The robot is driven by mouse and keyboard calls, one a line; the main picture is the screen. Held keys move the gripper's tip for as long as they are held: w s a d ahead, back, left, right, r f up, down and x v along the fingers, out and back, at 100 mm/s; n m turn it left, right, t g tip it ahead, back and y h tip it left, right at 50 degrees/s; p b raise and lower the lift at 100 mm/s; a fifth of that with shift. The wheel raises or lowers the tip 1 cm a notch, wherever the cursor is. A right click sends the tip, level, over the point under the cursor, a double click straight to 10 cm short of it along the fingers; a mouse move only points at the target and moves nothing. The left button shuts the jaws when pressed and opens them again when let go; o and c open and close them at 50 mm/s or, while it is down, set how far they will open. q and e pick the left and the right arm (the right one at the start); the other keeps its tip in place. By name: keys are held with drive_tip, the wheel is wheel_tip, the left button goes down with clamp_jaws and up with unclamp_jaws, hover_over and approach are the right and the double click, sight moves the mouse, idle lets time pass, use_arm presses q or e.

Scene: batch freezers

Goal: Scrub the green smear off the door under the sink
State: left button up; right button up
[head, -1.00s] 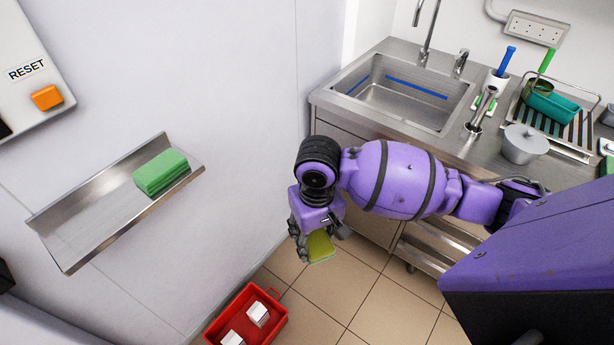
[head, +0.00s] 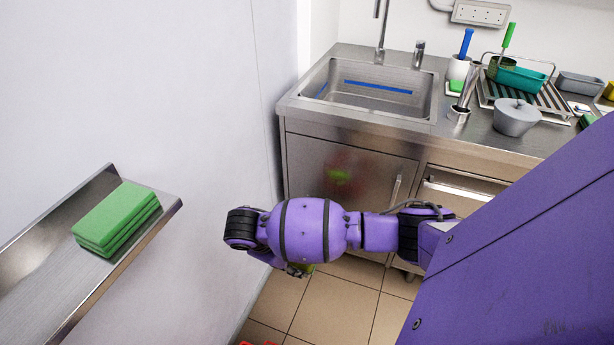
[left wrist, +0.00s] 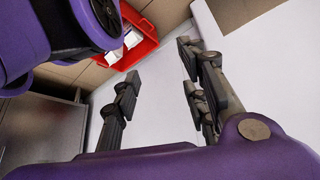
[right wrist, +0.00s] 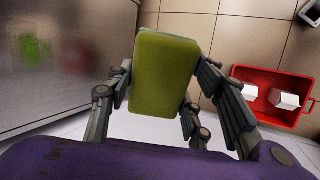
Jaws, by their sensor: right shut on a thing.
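The door under the sink (head: 318,200) is brushed metal with a handle at its right side. A green smear (head: 338,176) sits on its upper middle, beside a reddish blur. The smear also shows at the left of the right wrist view (right wrist: 32,50). My right gripper (head: 298,270) is low in front of the door, mostly hidden by my arm. In the right wrist view it is shut on a yellow-green sponge (right wrist: 162,75), apart from the door. My left gripper (left wrist: 158,85) is open and empty in the left wrist view; it is outside the head view.
A metal wall shelf (head: 50,250) at left holds stacked green pads (head: 117,216). A red crate (right wrist: 270,95) with white boxes stands on the tiled floor.

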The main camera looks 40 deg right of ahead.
drive_tip(key=w+d+f+n+t+h+b, duration=0.4)
drive_tip(key=w+d+f+h+b, duration=0.15)
drive_tip(key=w+d+b, duration=0.45)
drive_tip(key=n+t+h+b, duration=0.3)
drive_tip(key=t+h+b, duration=0.15)
drive_tip(key=b, duration=0.65)
approach(326, 174)
drive_tip(key=shift+t, duration=0.25)
drive_tip(key=b+x, duration=0.3)
drive_tip(key=x, duration=0.1)
drive_tip(key=shift+w+d+f, duration=0.1)
use_arm(q)
wheel_tip(326, 174, down, 22)
drive_tip(key=w+a, duration=0.1)
drive_tip(key=shift+f+g+b, duration=0.25)
drive_tip(key=shift+g+b, duration=0.1)
drive_tip(key=shift+g, duration=0.05)
use_arm(e)
drive_tip(key=shift+w+d, duration=0.15)
drive_tip(key=shift+d, duration=0.1)
use_arm(q)
drive_tip(key=shift+a, duration=0.1)
drive_tip(key=shift+f, duration=0.25)
use_arm(e)
drive_tip(key=shift+x, duration=1)
use_arm(q)
drive_tip(key=shift+r, duration=0.1)
